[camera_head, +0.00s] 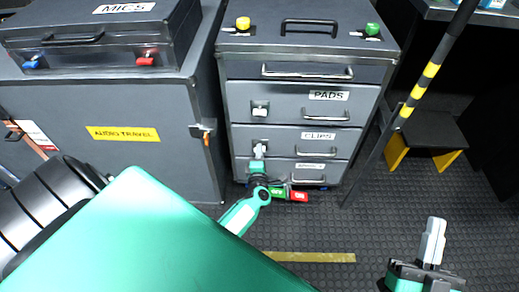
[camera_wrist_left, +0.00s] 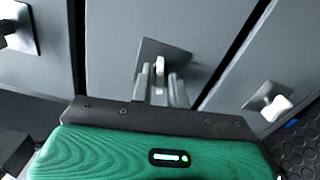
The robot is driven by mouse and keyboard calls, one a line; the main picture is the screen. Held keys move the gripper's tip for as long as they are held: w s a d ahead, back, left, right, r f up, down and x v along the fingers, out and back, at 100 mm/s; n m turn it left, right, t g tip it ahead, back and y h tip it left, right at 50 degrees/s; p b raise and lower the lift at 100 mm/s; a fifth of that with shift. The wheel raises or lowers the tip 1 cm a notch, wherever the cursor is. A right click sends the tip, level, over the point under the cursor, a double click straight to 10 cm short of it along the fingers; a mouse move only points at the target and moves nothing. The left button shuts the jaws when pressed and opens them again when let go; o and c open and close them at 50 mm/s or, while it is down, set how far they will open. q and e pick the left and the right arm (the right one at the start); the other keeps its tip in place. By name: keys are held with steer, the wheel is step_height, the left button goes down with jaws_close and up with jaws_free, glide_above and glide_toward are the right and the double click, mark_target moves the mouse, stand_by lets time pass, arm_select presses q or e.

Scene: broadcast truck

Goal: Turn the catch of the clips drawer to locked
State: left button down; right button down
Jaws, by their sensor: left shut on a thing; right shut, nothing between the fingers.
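The clips drawer (camera_head: 318,142) is the one labelled CLIPS in the grey cabinet, and it looks closed. Its catch sits at the left of the drawer front, mostly hidden by my left gripper (camera_head: 260,152) in the head view. In the left wrist view the catch's dark plate (camera_wrist_left: 178,56) and pale lever (camera_wrist_left: 160,66) show, with the fingers of my left gripper (camera_wrist_left: 161,88) on either side of the lever, shut on it. How far the lever is turned is hard to tell. My right gripper (camera_head: 433,242) is shut and empty, over the floor at the lower right.
The PADS drawer (camera_head: 290,101) above has its own catch (camera_head: 260,108). Green and red tags (camera_head: 290,195) show low by the bottom drawer. A grey AUDIO TRAVEL case (camera_head: 130,160) stands left. A striped pole (camera_head: 415,90) and black step stool (camera_head: 432,128) are right.

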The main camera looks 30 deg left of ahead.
stand_by(0.9)
arm_select(q)
steer(key=c, duration=1.6)
jaws_free()
steer(key=shift+o, duration=0.2)
